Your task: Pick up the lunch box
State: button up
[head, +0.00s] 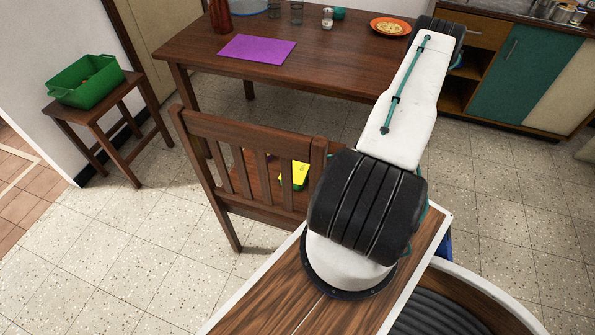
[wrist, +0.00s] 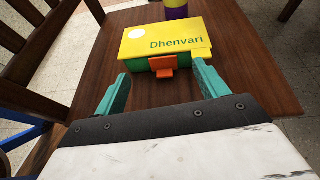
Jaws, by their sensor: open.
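The lunch box (wrist: 165,42) has a yellow lid lettered "Dhenvari", a green body and an orange latch. It lies on the brown wooden chair seat (wrist: 245,85). In the head view the lunch box (head: 297,176) shows only partly, past the chair's slats and beside my arm. My gripper (wrist: 160,70) is open, with its teal fingers spread on the near side of the box, at the latch side. Nothing is held. The fingertips reach close to the box's near edge; I cannot tell whether they touch it. My gripper is hidden in the head view.
A purple and yellow cylinder (wrist: 176,9) stands just behind the lunch box. The slatted chair back (head: 250,135) rises on the near side in the head view. The dining table (head: 330,60) holds a purple mat (head: 257,49) and an orange plate (head: 390,26). A green bin (head: 87,82) is left.

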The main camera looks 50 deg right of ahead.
aim_at(297, 169)
jog(key=f, duration=0.1)
jog(key=s+f, duration=0.1)
jog(key=f+m, duration=0.1)
jog(key=shift+s+a+t+h, duration=0.1)
jog(key=shift+s+t+h, duration=0.2)
jog(key=shift+h, duration=0.1)
jog(key=shift+w+a+f, duration=0.15)
jog(key=shift+w+f, duration=0.1)
jog(key=shift+w, duration=0.05)
jog(key=x, duration=0.7)
jog(key=shift+w+r, duration=0.15)
jog(key=shift+r, duration=0.1)
jog(key=c, duration=1.2)
jog(key=shift+r, duration=0.1)
